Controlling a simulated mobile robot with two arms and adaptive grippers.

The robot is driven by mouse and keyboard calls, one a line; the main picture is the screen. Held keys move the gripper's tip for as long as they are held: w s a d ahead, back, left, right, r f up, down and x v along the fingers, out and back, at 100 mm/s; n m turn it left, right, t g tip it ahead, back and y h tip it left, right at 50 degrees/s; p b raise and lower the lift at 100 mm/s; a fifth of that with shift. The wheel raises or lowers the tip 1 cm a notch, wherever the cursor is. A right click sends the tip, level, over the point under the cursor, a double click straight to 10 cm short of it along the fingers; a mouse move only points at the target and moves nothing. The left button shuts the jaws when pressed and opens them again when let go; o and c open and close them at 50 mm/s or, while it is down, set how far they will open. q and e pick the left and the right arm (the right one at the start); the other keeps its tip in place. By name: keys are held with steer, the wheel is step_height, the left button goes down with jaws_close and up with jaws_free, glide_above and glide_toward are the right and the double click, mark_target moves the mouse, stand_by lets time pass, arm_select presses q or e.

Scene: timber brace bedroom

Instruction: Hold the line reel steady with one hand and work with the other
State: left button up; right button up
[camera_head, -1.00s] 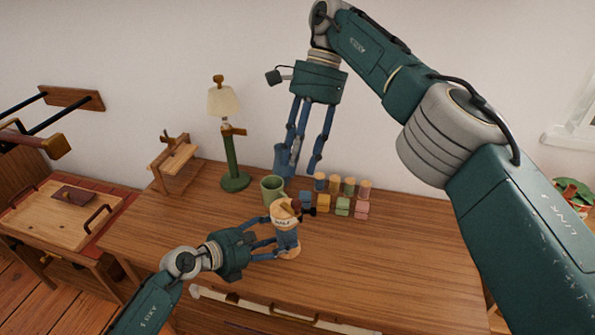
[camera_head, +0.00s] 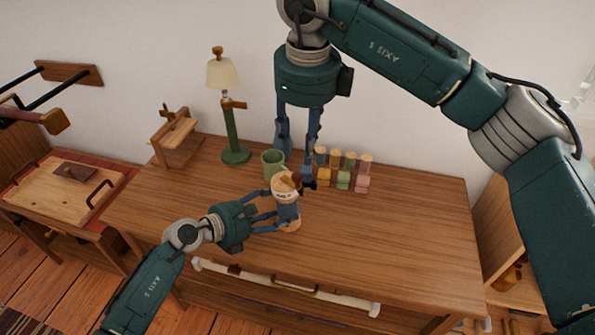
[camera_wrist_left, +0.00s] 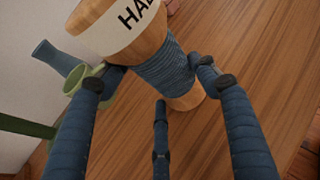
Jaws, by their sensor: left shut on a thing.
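The line reel (camera_head: 288,212) is a wooden spool wound with blue line, with a pale, lettered band at its top. It stands on the wooden table (camera_head: 390,225), slightly tilted in the head view. My left gripper (camera_head: 275,210) is shut on it from the left. In the left wrist view the fingers press on both sides of the reel (camera_wrist_left: 165,68), with a third finger below. My right gripper (camera_head: 297,158) points down just behind and above the reel, its fingers apart and nothing visible between them. Its fingertips are partly lost among the things behind.
A green mug (camera_head: 268,162) stands just behind the reel. Several small coloured blocks (camera_head: 343,180) and cork-topped jars (camera_head: 350,160) stand to its right. A lamp (camera_head: 232,140) and a wooden stand (camera_head: 178,140) are at the back left. The table's right half is clear.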

mark_target(297, 175)
steer(key=f+m+t, duration=0.1)
steer(key=f+m, duration=0.1)
steer(key=f, duration=0.1)
steer(key=w+f+m+t, duration=0.1)
steer(key=f+m, duration=0.1)
steer(key=f, duration=0.1)
steer(key=a+f+m, duration=0.1)
steer(key=f+m, duration=0.1)
steer(key=f, duration=0.2)
steer(key=shift+w+t+y, duration=0.25)
steer(key=shift+t+y, duration=0.05)
steer(key=shift+t, duration=0.1)
steer(key=shift+r, duration=0.1)
jaws_close()
